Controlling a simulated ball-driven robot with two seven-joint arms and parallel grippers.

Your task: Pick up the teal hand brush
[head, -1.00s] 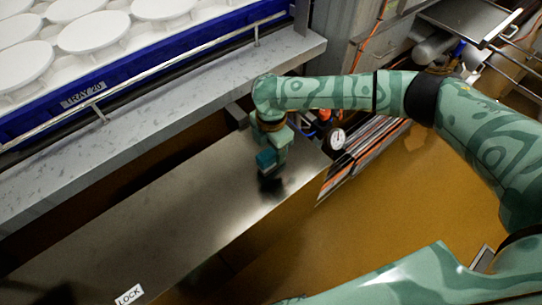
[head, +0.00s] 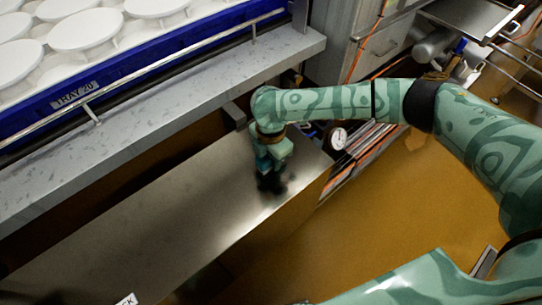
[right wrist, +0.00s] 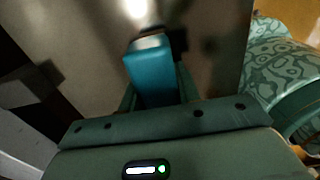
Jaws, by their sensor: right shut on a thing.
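The teal hand brush (right wrist: 150,72) shows in the right wrist view as a teal block between the fingers of my right gripper (right wrist: 158,92). Its far end, toward the steel surface, is dark and hard to make out. In the head view my right gripper (head: 268,172) points down over the steel bench, shut on the brush. There the brush is mostly hidden by the gripper and blends into a dark patch below it. I cannot tell whether the brush touches the bench. My left gripper is not in view.
The steel bench top (head: 150,215) is clear to the left of the gripper. A grey stone ledge (head: 180,115) and a blue tray (head: 130,80) with white round moulds lie behind it. A pressure gauge (head: 338,138) stands close to the right.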

